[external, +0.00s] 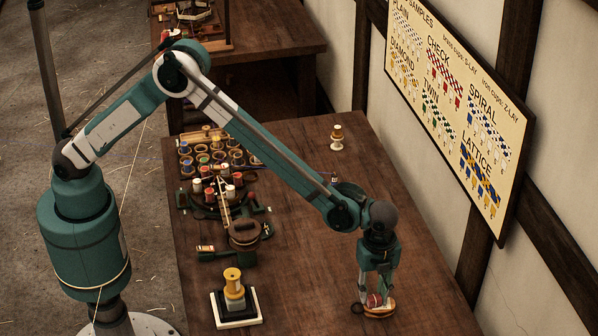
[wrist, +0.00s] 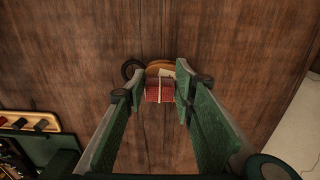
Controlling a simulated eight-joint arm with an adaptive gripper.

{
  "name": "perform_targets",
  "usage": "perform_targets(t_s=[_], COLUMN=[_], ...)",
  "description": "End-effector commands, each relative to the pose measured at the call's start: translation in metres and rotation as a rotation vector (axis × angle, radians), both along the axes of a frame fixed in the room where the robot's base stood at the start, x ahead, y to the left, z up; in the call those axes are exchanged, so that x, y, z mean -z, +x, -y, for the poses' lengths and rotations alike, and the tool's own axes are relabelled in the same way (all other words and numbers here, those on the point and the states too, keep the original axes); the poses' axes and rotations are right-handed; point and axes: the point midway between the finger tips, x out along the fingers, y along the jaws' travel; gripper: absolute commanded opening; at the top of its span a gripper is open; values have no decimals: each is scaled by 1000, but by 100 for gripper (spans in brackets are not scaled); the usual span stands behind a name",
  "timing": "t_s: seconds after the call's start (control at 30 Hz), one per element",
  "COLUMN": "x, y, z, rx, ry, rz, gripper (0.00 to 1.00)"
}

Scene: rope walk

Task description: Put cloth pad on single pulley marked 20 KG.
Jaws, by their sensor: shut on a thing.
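My gripper (external: 376,297) points down near the right front of the table and is shut on a red cloth pad (external: 374,300). In the wrist view the pad (wrist: 159,91) is dark red with a pale band down its middle, between my fingertips (wrist: 160,85). A rounded tan wooden block, seemingly the single pulley (external: 385,309), lies directly under or just beyond the pad. In the wrist view the pulley (wrist: 154,67) shows a pale tag, with no marking readable. A dark ring (wrist: 132,68) sits at its left. Whether pad and pulley touch is unclear.
A yellow spool on a white-and-black square base (external: 236,305) stands left of my gripper. Racks of bobbins (external: 210,155) and a wooden device (external: 244,233) fill the table's left side. A small figure-like spool (external: 337,137) stands at the back. Bare wood surrounds my gripper.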

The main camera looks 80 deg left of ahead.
Motion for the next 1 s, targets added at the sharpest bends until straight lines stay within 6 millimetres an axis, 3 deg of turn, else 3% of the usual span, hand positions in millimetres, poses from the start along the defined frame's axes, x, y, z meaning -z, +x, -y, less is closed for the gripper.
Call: perform_targets(t_s=[0.27,0.3,0.4,0.77,1.0], x=[4,3,3,2,-10], y=[0,0,0,0,0], z=[0,0,0,0,0], rx=[0,0,0,0,0], ry=[0,0,0,0,0], rz=[0,0,0,0,0], gripper=[18,31,41,41,41])
